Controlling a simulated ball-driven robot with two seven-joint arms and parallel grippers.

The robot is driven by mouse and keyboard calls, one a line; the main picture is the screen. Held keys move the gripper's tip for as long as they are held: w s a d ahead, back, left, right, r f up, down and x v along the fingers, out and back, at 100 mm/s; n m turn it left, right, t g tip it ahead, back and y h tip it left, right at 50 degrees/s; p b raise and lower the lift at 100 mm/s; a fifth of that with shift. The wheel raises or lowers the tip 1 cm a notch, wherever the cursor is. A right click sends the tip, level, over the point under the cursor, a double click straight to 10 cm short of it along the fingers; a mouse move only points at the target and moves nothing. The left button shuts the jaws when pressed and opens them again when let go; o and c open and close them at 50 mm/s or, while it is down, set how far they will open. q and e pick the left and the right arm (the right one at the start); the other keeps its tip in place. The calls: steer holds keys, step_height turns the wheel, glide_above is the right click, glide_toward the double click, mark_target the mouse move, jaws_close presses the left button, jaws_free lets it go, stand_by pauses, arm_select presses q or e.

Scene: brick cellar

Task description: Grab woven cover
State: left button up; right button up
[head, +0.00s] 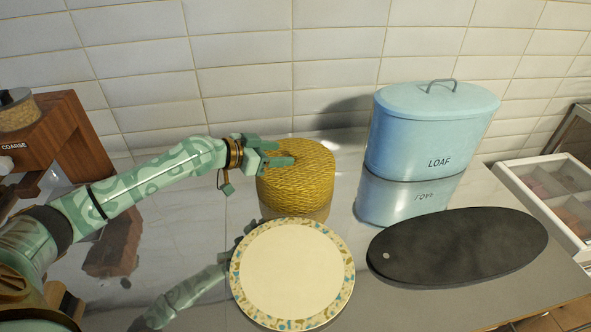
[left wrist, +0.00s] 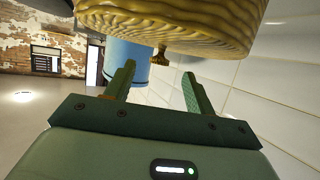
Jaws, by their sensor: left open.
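The woven cover (head: 298,188) is a yellow, round, basket-like dome on the grey counter near the tiled wall. My left gripper (head: 280,154) is at its top, reaching in from the left, with open fingers. In the left wrist view the picture looks upside down: the cover (left wrist: 170,22) fills the top, and its small brass knob (left wrist: 160,57) points downward. The knob lines up with the gap between the two open fingertips (left wrist: 158,70); I cannot tell whether it is fully between them. Nothing is gripped. My right gripper is not in view.
A round plate with a speckled rim (head: 240,268) lies in front of the cover. A blue LOAF bin (head: 425,135) stands to the right, behind a dark oval board (head: 455,245). A wooden grinder (head: 55,135) is at left, a white divided box (head: 530,205) at right.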

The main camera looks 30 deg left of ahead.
mark_target(292, 152)
arm_select(q)
steer(key=x, duration=0.3)
steer(key=b+x, duration=0.1)
steer(key=x, duration=0.2)
steer(key=shift+r, duration=0.35)
jaws_close()
